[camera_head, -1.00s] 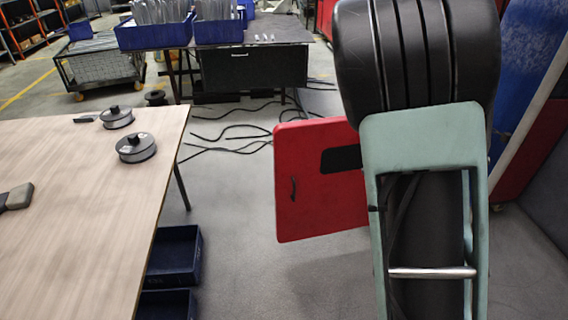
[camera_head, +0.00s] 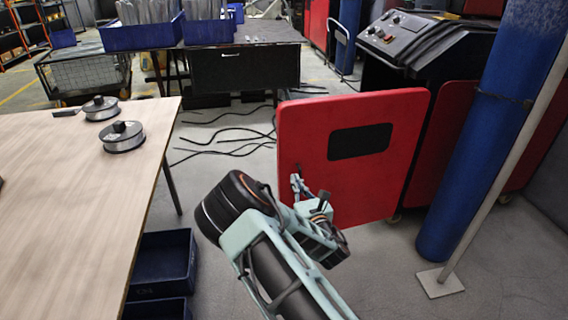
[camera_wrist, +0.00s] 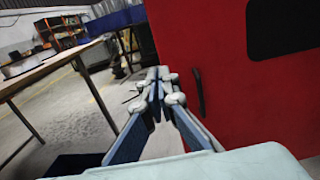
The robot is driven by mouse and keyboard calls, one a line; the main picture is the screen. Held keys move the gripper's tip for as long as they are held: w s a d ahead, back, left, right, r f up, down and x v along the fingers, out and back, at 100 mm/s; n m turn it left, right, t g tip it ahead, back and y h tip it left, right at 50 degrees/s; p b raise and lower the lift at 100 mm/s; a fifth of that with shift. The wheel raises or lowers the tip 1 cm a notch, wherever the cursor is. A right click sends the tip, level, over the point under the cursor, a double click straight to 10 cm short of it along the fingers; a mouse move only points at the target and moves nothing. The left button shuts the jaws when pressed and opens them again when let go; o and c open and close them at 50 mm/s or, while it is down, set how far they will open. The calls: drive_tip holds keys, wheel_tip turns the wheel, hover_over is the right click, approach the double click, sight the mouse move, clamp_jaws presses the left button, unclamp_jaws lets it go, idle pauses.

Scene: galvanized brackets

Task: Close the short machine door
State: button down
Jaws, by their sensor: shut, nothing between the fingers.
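The red machine door (camera_head: 345,155), with a dark window panel, stands swung open from the black-topped red machine (camera_head: 425,45) at the right. My gripper (camera_head: 298,183) is at the left edge of the door in the head view, its fingers shut and empty. In the wrist view, my gripper (camera_wrist: 158,85) is beside the door (camera_wrist: 225,75), just left of its dark handle (camera_wrist: 198,92). I cannot tell whether the fingertips touch the door.
A wooden table (camera_head: 75,190) with spools (camera_head: 123,137) stands at the left. Blue bins (camera_head: 160,262) sit on the floor beside it. Cables (camera_head: 230,135) lie behind the door. A blue cylinder (camera_head: 475,150) and a pale post (camera_head: 500,150) stand at the right.

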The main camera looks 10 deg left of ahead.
sight(281, 152)
drive_tip(key=b+x, duration=0.3)
drive_tip(key=x, duration=0.9)
drive_tip(key=shift+w, duration=0.4)
drive_tip(key=shift+w+a, duration=0.25)
drive_tip(key=shift+w, duration=0.15)
drive_tip(key=shift+a+r, duration=0.1)
